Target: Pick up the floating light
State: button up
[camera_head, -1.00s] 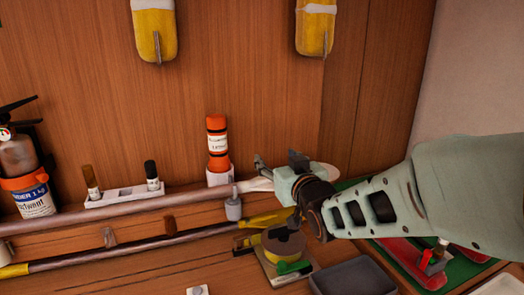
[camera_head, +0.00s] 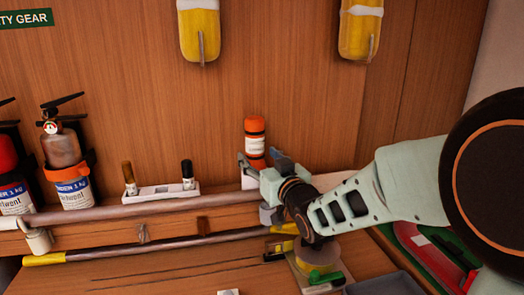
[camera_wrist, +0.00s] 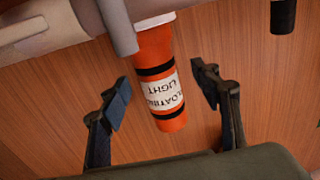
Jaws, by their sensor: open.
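The floating light (camera_head: 255,136) is an orange cylinder with black bands and a white label, upright in a white holder (camera_head: 247,181) against the wooden wall. In the wrist view the floating light (camera_wrist: 161,84) appears upside down, its label reading "FLOATING LIGHT", between and beyond the two fingers. My gripper (camera_head: 262,158) is open in front of the light, with its fingers apart on either side in the wrist view (camera_wrist: 165,98). I see no contact with the light. In the head view my gripper hides the light's lower part.
A horizontal grey rail (camera_head: 120,213) runs in front of the holder. Yellow floats (camera_head: 199,32) hang above. A spool (camera_head: 318,252) and green-handled tool (camera_head: 325,278) lie below.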

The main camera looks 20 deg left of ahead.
aim_at(259, 154)
jog(key=shift+p+x, duration=0.35)
jog(key=shift+x, duration=1.85)
jog(key=shift+w+d+f, duration=0.1)
jog(key=shift+d, duration=0.05)
grip_shut()
